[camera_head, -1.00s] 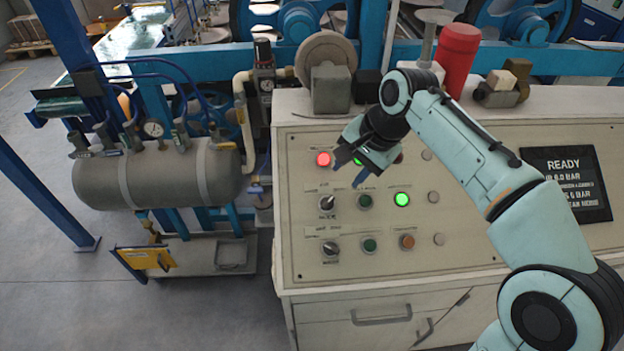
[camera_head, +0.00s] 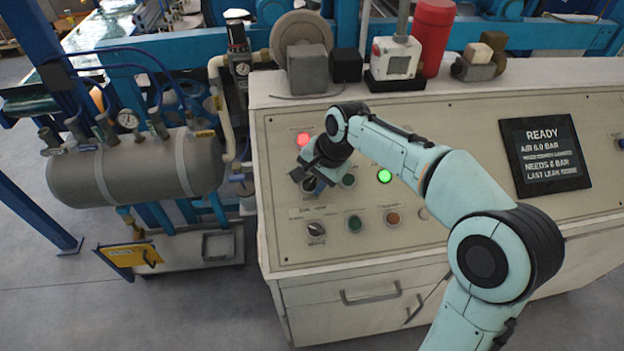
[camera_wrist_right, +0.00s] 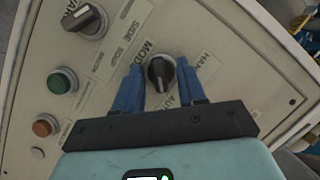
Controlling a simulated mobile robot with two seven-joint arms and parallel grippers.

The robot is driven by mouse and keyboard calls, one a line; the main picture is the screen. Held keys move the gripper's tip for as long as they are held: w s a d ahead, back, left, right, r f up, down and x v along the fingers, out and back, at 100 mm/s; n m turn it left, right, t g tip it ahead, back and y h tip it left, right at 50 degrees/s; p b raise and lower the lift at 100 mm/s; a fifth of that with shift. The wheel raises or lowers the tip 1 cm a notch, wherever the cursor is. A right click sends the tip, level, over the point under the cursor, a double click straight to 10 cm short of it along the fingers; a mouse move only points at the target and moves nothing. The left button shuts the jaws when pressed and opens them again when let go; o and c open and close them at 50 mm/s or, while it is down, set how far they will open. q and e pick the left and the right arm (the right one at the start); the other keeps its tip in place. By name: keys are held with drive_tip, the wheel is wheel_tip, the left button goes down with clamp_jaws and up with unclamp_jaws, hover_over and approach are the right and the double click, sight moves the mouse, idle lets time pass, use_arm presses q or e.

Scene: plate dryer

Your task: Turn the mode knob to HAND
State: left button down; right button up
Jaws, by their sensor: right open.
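The mode knob (camera_wrist_right: 160,73) is a dark round selector with a raised grip bar, on the cream panel beside the lettering MODE. In the right wrist view it sits between the two blue fingers of my right gripper (camera_wrist_right: 159,66). The fingers are open, one on each side of the knob; I cannot tell whether either touches it. HAND lettering is partly hidden by the right-hand finger, and AUTO lettering shows near the gripper. In the head view my right gripper (camera_head: 308,181) largely covers the knob. My left gripper is not in view.
A second dark knob (camera_head: 316,232) is below, with a green button (camera_head: 354,223) and an orange button (camera_head: 392,218) beside it. A red lamp (camera_head: 303,139) and a lit green button (camera_head: 384,176) are close to my arm. A black display (camera_head: 545,158) reads READY.

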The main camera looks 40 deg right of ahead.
drive_tip(key=c, duration=0.7)
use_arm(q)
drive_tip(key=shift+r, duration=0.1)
use_arm(e)
drive_tip(key=n+p, duration=0.1)
drive_tip(key=n+g+p, duration=0.1)
drive_tip(key=n+p, duration=0.1)
drive_tip(key=shift+w+r+n+h, duration=0.1)
drive_tip(key=shift+r+n+h, duration=0.1)
drive_tip(key=shift+n+h, duration=0.1)
drive_tip(key=n+g+h+p, duration=0.1)
drive_tip(key=n+p, duration=0.1)
drive_tip(key=n, duration=0.2)
drive_tip(key=shift+w+a, duration=0.1)
drive_tip(key=shift+a, duration=0.05)
drive_tip(key=n+g+h, duration=0.1)
drive_tip(key=n, duration=0.3)
drive_tip(key=shift+a+f+h+p, duration=0.1)
drive_tip(key=shift+h+p, duration=0.3)
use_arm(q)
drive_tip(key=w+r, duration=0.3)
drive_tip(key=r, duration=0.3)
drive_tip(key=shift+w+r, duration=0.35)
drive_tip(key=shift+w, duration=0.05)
use_arm(e)
drive_tip(key=shift+a+f+n+h, duration=0.1)
drive_tip(key=shift+n+h, duration=1)
drive_tip(key=shift+n, duration=1.3)
